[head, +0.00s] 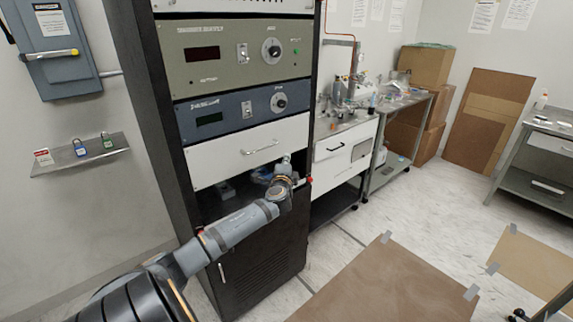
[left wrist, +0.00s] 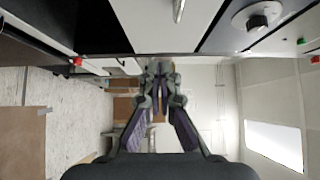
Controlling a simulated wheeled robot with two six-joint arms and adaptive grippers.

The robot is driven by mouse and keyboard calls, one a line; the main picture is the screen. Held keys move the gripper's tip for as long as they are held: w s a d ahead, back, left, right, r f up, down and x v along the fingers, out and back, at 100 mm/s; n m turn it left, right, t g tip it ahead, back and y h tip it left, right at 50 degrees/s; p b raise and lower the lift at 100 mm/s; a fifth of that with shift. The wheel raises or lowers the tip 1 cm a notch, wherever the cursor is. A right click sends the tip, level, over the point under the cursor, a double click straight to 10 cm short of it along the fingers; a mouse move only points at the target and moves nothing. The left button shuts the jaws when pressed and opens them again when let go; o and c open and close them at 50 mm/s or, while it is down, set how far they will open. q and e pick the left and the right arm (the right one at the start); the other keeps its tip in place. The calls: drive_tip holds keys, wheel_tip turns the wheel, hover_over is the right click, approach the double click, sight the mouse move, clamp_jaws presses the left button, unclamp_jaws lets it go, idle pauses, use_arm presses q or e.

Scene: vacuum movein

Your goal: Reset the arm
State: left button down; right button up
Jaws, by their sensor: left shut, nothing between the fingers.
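My left arm reaches in from the lower left of the head view to the front of the tall black equipment rack (head: 262,252). My left gripper (head: 287,160) is small and partly hidden by its own wrist there. It is by the right end of the white drawer (head: 250,150), in front of the rack; I cannot tell if it touches. In the left wrist view my left gripper (left wrist: 160,68) has its fingertips together, with nothing between them. My right gripper is in neither view.
An open bay sits below the drawer. A wall shelf (head: 80,156) with padlocks and a grey switch box (head: 55,48) are at left. Workbenches (head: 345,135) stand right of the rack.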

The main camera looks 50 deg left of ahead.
use_arm(q)
drive_tip(key=s+d+f+n+g+h, duration=0.15)
drive_tip(key=s+f, duration=0.45)
drive_tip(key=f, duration=0.8)
drive_tip(key=s+d+f+n+g+h, duration=0.1)
drive_tip(key=s+d+f+g+h, duration=0.3)
drive_tip(key=f, duration=1)
drive_tip(key=s+f+n+g, duration=0.2)
drive_tip(key=s+f, duration=0.5)
drive_tip(key=f, duration=0.7)
drive_tip(key=s+d+f+n+g+h, duration=0.1)
drive_tip(key=s+d+f, duration=0.4)
drive_tip(key=s+f, duration=0.2)
drive_tip(key=s+d+f+n+g+h, duration=0.1)
drive_tip(key=s+d+f+g+h, duration=0.1)
drive_tip(key=s+d+f, duration=0.4)
drive_tip(key=s+d+f+n+g+h, duration=0.1)
drive_tip(key=s+d+f, duration=0.3)
drive_tip(key=s, duration=0.5)
drive_tip(key=s+d+f+n+g+h, duration=0.1)
drive_tip(key=s+d+f+n, duration=0.1)
drive_tip(key=s+d+f, duration=0.3)
drive_tip(key=s+d, duration=0.4)
drive_tip(key=s, duration=0.1)
drive_tip(key=shift+s+d, duration=0.25)
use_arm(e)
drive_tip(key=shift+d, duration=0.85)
